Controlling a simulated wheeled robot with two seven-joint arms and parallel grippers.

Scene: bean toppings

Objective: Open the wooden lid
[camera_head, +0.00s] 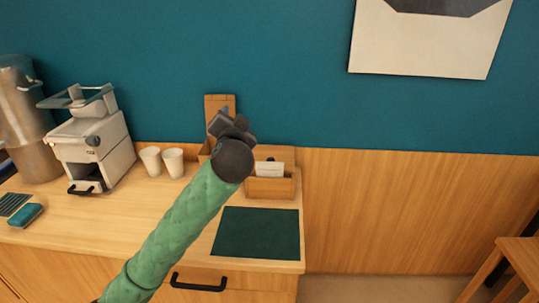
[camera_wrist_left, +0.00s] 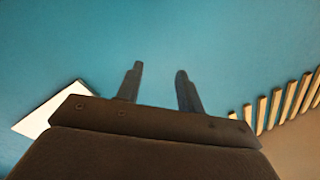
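A wooden panel, which looks like the lid (camera_head: 220,101), stands upright against the teal wall in the head view, its lower part hidden behind my left gripper. A wooden box (camera_head: 270,188) stands at the back of the counter, partly hidden by my left wrist. My left gripper (camera_head: 219,120) is in front of the upright panel; I cannot tell whether they touch. In the left wrist view my gripper (camera_wrist_left: 159,69) has its two fingers apart with nothing between them, facing the teal wall. My right gripper is not in view.
Two white cups (camera_head: 162,162) and a grey-white machine (camera_head: 92,145) stand left of the box on the wooden counter (camera_head: 110,222). A dark green mat (camera_head: 257,233) lies in front of the box. A teal object (camera_head: 25,216) lies at the far left.

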